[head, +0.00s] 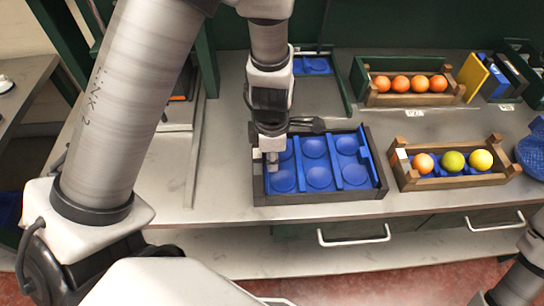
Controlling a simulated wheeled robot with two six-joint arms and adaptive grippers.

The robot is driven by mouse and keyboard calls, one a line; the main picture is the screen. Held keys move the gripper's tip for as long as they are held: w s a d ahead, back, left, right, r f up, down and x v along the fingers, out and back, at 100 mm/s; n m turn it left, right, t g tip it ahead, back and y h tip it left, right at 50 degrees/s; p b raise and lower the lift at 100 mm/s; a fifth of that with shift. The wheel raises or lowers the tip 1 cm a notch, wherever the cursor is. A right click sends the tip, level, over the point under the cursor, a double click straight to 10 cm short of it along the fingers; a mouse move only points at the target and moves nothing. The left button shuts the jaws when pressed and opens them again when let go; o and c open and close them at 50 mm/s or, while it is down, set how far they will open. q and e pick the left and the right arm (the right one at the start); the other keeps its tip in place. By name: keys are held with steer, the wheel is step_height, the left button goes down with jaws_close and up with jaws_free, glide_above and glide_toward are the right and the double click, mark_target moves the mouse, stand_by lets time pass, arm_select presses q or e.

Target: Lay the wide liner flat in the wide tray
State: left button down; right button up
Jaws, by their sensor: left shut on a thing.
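The wide tray (322,198) is a dark wooden box on the grey bench in the middle of the head view. The wide liner (319,178) is blue with several round hollows and lies within the tray's walls. I cannot tell whether it rests fully flat on the bottom. My left gripper (272,158) points down at the tray's left end, shut on the liner's left edge. The gripper hides that edge and the tray's back left corner. My right gripper is out of view; only part of my right arm shows at the bottom right.
A wooden crate (455,183) with one orange and two yellow fruits stands just right of the tray. Another crate (412,100) with several oranges stands behind it. A smaller blue liner (314,66) lies at the back. Bare bench (225,190) lies left of the tray.

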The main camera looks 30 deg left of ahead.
arm_select(q)
steer(key=shift+w, duration=0.15)
steer(key=shift+f+b, duration=0.45)
steer(key=shift+f, duration=0.2)
stand_by(0.4)
steer(key=c, duration=0.7)
jaws_free()
steer(key=shift+o, duration=0.2)
steer(key=shift+r, duration=0.1)
step_height(320, 180, up, 8)
steer(key=p, duration=0.9)
